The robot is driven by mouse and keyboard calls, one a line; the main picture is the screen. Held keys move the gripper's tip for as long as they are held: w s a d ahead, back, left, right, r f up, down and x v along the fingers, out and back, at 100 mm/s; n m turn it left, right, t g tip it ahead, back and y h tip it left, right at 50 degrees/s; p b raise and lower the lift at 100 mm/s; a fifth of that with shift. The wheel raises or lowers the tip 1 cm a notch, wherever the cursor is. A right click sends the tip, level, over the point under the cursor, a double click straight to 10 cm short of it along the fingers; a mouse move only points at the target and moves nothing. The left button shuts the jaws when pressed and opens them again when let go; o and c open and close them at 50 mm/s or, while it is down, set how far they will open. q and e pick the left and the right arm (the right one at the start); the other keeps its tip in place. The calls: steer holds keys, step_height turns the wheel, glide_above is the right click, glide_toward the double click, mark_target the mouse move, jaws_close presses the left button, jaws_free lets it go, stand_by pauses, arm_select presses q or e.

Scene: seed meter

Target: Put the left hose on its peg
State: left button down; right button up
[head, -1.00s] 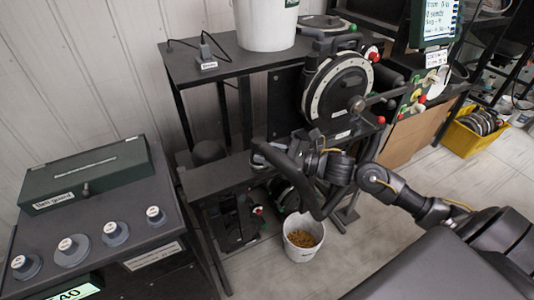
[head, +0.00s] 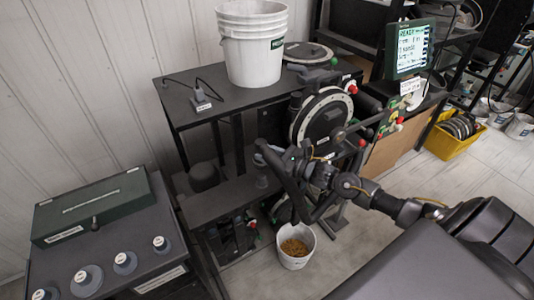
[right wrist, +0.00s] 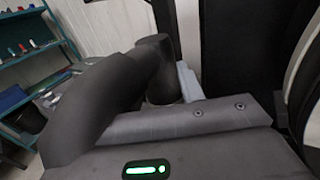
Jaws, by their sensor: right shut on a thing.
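The hose (head: 292,192) is a thick dark grey tube. In the head view it hangs in a bend in front of the seed meter, its lower part above the floor bucket. My right gripper (head: 296,160) is shut on it near its upper end. In the right wrist view the hose (right wrist: 108,92) arches up from the left, and its open-looking end (right wrist: 164,88) points down behind the gripper's edge. My left gripper is out of view.
The seed meter's round disc (head: 322,116) stands just behind my right gripper. A white bucket (head: 252,50) stands on the dark bench. A small bucket of seed (head: 296,246) is on the floor below. A green box (head: 92,207) sits on the left cabinet.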

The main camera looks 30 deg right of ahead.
steer(key=shift+f+b, duration=1.65)
steer(key=shift+f, duration=0.95)
step_height(320, 180, down, 4)
steer(key=b, duration=0.4)
steer(key=shift+r, duration=0.15)
steer(key=shift+f+b, duration=0.55)
steer(key=shift+b, duration=0.15)
steer(key=o, duration=1.2)
steer(key=shift+s, duration=0.15)
